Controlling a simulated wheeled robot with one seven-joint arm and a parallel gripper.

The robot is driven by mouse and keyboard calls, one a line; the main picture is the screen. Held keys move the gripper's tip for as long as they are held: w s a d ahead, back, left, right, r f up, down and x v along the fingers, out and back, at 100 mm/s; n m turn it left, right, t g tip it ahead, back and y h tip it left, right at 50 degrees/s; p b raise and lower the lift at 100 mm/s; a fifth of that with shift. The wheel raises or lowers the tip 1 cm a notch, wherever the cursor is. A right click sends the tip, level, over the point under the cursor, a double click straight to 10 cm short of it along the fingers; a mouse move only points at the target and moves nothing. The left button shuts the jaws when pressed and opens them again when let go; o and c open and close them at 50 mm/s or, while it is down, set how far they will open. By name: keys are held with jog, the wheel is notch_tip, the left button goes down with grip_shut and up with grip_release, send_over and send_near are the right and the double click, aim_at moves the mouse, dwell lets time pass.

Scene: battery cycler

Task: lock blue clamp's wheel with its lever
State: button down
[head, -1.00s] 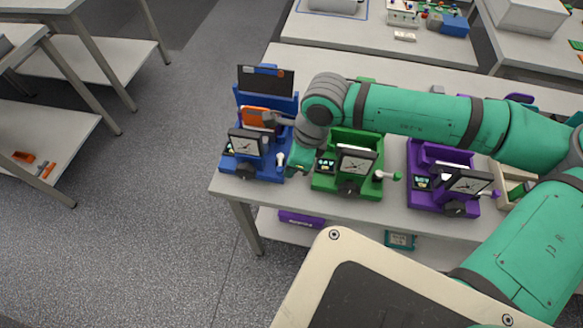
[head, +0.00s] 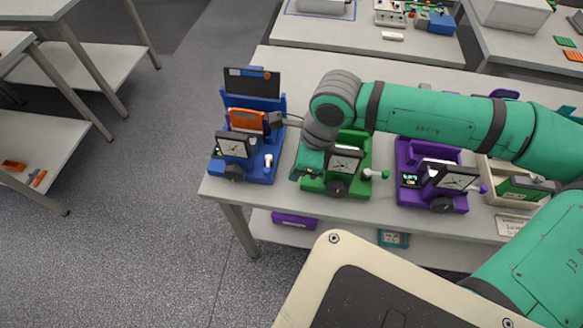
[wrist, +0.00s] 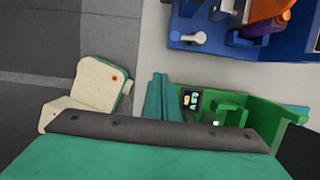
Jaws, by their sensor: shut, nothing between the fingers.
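The blue clamp (head: 262,172) stands at the table's left end, with a dial, an orange block (head: 246,120) and a dark wheel (head: 234,173) at its front. Its pale, white-ended lever (head: 268,160) is on its right side; the lever also shows in the wrist view (wrist: 190,38). I cannot tell whether the lever bears on the wheel. My gripper (head: 307,163) is shut and empty, to the right of the blue clamp and by the left side of the green clamp (head: 350,188). In the wrist view its fingers (wrist: 160,92) lie together, apart from the blue lever.
The green clamp is close beside my gripper, its lever sticking out right. A purple clamp (head: 432,200) and a pale tray (head: 487,192) stand farther right. The white table (head: 385,207) shows a bare strip between the blue and green clamps. Open floor lies left.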

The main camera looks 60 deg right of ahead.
jog(key=w+v, duration=0.1)
jog(key=v, duration=0.6)
jog(key=shift+s+a+r, duration=0.15)
jog(key=shift+a+r, duration=0.25)
jog(key=shift+a, duration=0.2)
jog(key=shift+s, duration=0.15)
